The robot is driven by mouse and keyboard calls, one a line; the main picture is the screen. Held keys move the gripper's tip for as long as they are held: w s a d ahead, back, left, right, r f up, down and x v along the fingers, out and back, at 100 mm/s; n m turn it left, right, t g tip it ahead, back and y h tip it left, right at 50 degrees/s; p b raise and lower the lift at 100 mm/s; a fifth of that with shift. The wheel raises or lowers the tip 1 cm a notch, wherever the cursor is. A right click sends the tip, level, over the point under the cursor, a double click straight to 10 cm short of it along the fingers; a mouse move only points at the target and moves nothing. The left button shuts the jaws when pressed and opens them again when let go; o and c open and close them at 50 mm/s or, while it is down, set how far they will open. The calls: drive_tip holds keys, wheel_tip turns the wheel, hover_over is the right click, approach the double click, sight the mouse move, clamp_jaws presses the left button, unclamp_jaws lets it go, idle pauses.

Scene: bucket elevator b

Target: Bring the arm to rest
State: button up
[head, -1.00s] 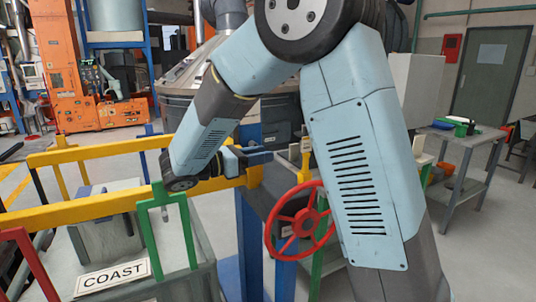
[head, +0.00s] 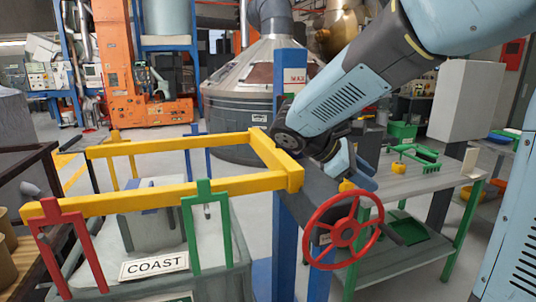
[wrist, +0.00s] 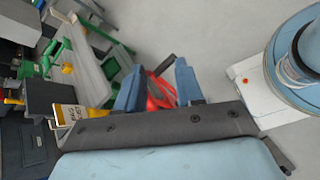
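My arm comes in from the upper right in the head view. Its forearm slopes down to the left, and the wrist is beside the right end of the yellow rail frame (head: 160,203). My gripper (head: 352,174) is right of the blue post (head: 290,95) and above the red handwheel (head: 343,232). In the wrist view, the two blue fingers of my gripper (wrist: 158,68) are apart with nothing held between them. The red handwheel (wrist: 160,92) shows behind them, partly hidden. I cannot tell whether the wrist touches the yellow frame.
A workbench (head: 400,180) with a green rack (head: 415,153) stands right of the handwheel. A large grey hopper (head: 240,95) stands behind. Floor shows between frame and hopper.

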drive_tip(key=s+d+m+t+y, duration=0.1)
drive_tip(key=s+m+t+y, duration=0.4)
drive_tip(key=s+m+y, duration=0.6)
drive_tip(key=s+m, duration=0.2)
drive_tip(key=shift+s+d+r+m, duration=0.2)
drive_tip(key=shift+s+m, duration=0.1)
drive_tip(key=shift+m, duration=0.1)
